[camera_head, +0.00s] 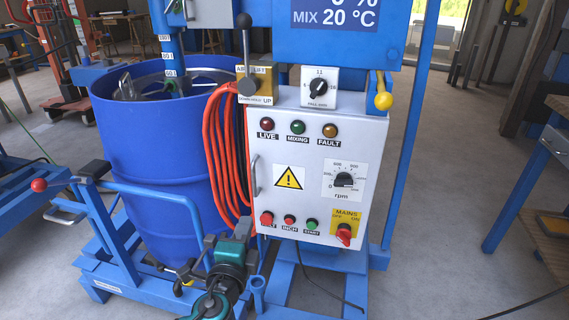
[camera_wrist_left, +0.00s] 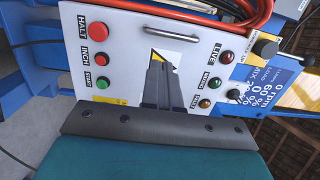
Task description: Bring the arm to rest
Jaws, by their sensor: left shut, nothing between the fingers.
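My left gripper (camera_head: 192,266) is low in the head view, in front of the blue drum and just left of the control panel's lower edge. Its teal body and dark fingers show there. In the left wrist view its dark fingers (camera_wrist_left: 158,78) are together with nothing between them, and they cover part of the panel's warning sign. The white control panel (camera_head: 278,220) is in front of me, with lamps, buttons, an rpm dial (camera_head: 344,180) and a red mains switch (camera_head: 344,233). Contact between gripper and panel cannot be seen. My right gripper is in neither view.
The blue drum (camera_head: 150,145) stands left of the panel. Orange hoses (camera_head: 220,150) hang between them. A blue rail with a red knob (camera_head: 39,185) is at left. A lever (camera_head: 245,45) stands above the panel.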

